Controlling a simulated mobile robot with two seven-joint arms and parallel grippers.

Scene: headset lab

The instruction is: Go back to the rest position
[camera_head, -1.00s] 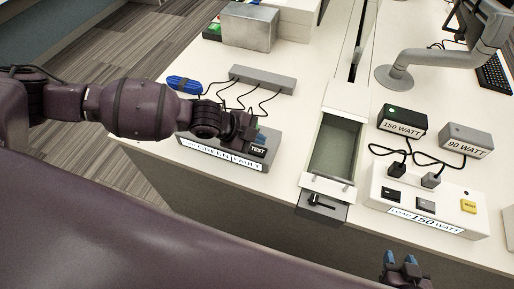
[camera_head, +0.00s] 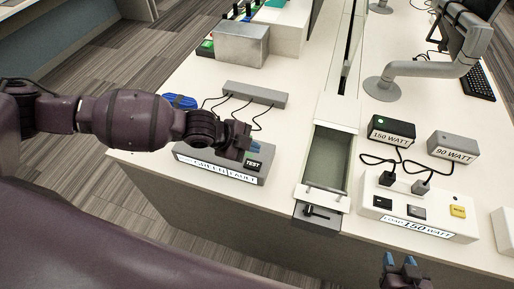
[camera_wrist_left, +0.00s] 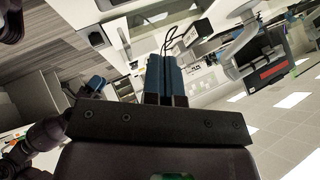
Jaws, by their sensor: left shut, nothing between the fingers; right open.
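My left gripper (camera_head: 250,143) is over the grey test box (camera_head: 226,172) at the front left of the table, close to its black TEST button (camera_head: 253,164). Its blue fingers are together and empty; in the left wrist view the shut fingers (camera_wrist_left: 165,78) show at the middle. The left arm hides part of the box top and its label. My right gripper (camera_head: 399,260) is at the bottom right, in front of the table edge, with its two blue fingertips apart and nothing between them.
A white tray with a grey-green floor (camera_head: 327,160) sits mid-table. Right of it are a white load box (camera_head: 420,212), a 150 watt adapter (camera_head: 392,134) and a 90 watt adapter (camera_head: 453,147). A grey strip (camera_head: 255,95) and metal box (camera_head: 241,45) stand behind the test box.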

